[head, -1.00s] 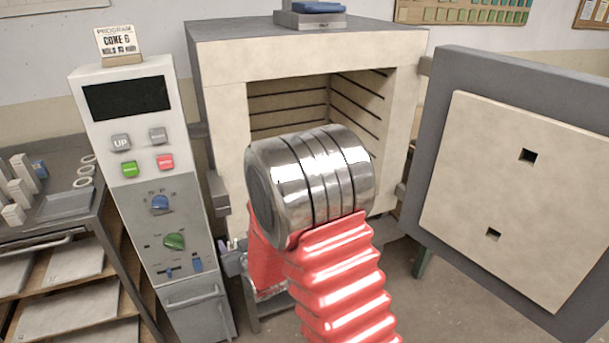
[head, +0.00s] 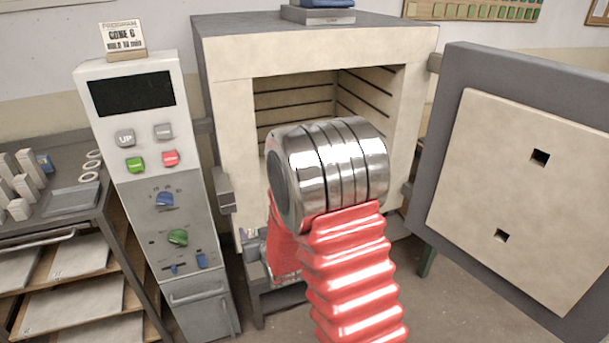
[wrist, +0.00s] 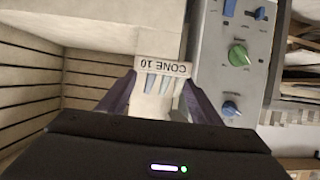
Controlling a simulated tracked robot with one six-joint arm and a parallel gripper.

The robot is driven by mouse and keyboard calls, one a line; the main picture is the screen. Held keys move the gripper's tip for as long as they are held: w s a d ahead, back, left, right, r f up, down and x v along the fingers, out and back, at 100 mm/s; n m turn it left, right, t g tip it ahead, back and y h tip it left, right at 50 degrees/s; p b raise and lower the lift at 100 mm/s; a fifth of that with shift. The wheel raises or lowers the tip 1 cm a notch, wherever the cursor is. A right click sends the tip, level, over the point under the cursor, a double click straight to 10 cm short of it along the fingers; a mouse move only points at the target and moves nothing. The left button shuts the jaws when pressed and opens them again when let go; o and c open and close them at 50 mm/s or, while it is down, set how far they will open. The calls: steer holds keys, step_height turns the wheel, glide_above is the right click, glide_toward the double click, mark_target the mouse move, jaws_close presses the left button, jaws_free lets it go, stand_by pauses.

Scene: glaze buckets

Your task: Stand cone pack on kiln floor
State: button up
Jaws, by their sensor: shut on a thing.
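The cone pack (wrist: 163,68) is a pale strip marked "CONE 10", upside down in the wrist view, with pale blue-grey cones beside it. My gripper (wrist: 158,88) is shut on it, one dark finger on each side. The kiln (head: 228,62) stands open in the head view, with grooved inner walls; its grooved wall also fills the left of the wrist view (wrist: 50,80). In the head view my arm covers the lower part of the opening, so the kiln floor and the cone pack cannot be made out.
The kiln door (head: 500,190) is swung open at right. A control panel (head: 150,180) with buttons and knobs stands just left of the kiln and shows close by in the wrist view (wrist: 235,65). A rack (head: 50,230) holding boards and small items is at far left.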

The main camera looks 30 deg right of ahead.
steer(key=s+d+m+h, duration=0.1)
steer(key=s+d+h, duration=0.15)
steer(key=d, duration=0.95)
steer(key=s+d+m+h, duration=0.1)
steer(key=s+d+m, duration=0.15)
steer(key=d, duration=0.85)
steer(key=s+d+n+y, duration=0.2)
steer(key=s+d, duration=0.9)
steer(key=d, duration=0.2)
steer(key=shift+d, duration=0.35)
